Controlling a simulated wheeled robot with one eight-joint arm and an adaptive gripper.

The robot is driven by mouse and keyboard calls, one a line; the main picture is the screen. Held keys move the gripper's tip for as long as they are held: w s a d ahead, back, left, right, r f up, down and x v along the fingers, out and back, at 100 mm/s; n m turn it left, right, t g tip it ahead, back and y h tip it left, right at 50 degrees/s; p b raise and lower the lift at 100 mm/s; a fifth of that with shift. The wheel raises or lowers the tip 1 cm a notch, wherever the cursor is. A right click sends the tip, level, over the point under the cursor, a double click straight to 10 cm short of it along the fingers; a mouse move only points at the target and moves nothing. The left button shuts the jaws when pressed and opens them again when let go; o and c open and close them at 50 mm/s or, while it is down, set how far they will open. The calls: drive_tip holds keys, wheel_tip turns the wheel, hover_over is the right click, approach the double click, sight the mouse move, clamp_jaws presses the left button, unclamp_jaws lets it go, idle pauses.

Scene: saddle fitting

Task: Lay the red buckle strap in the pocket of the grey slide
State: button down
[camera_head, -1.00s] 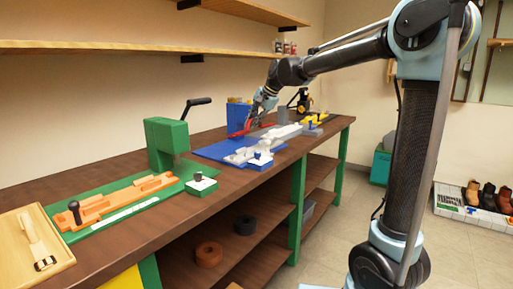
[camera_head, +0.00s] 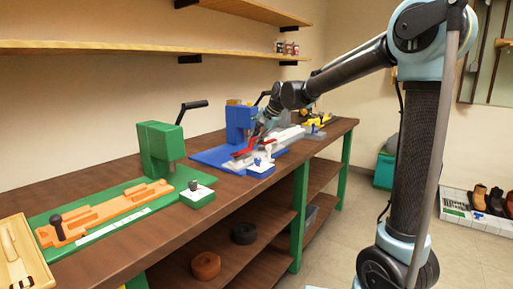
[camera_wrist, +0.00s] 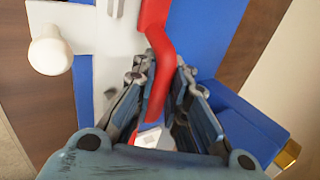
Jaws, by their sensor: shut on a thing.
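The red buckle strap (camera_head: 243,152) is held in my gripper (camera_head: 259,138) over the blue station. In the wrist view the strap (camera_wrist: 160,58) runs between the fingers of my gripper (camera_wrist: 163,78), which is shut on it. A pale metal piece shows at the strap's near end. The grey slide (camera_head: 287,136) lies along the blue station in the head view. In the wrist view its pale surface (camera_wrist: 84,14) is left of the strap, beside a white knob (camera_wrist: 50,55). I cannot tell whether the strap touches the slide, and the pocket is not clear.
A blue press (camera_head: 238,122) stands behind the strap on a blue base (camera_head: 207,157). A green press (camera_head: 158,147) with an orange slide (camera_head: 105,214) is at the left. A yellow station (camera_head: 322,121) is further right.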

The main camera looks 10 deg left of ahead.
wheel_tip(320, 180, down, 3)
drive_tip(key=shift+r, duration=0.15)
drive_tip(key=c, duration=1.6)
unclamp_jaws()
drive_tip(key=v, duration=1.2)
drive_tip(key=s+d+f+n+h, duration=0.1)
drive_tip(key=s+d+f, duration=0.1)
drive_tip(key=d, duration=0.5)
drive_tip(key=s+d+f, duration=0.2)
drive_tip(key=s+d, duration=0.1)
drive_tip(key=d, duration=0.3)
drive_tip(key=s+d+f+n+h, duration=0.3)
drive_tip(key=s+d+f+h, duration=0.2)
drive_tip(key=s+d+f, duration=1.7)
drive_tip(key=s+d, duration=0.1)
drive_tip(key=d, duration=0.3)
drive_tip(key=shift+s+d+f+n, duration=0.3)
drive_tip(key=shift+s+f, duration=0.05)
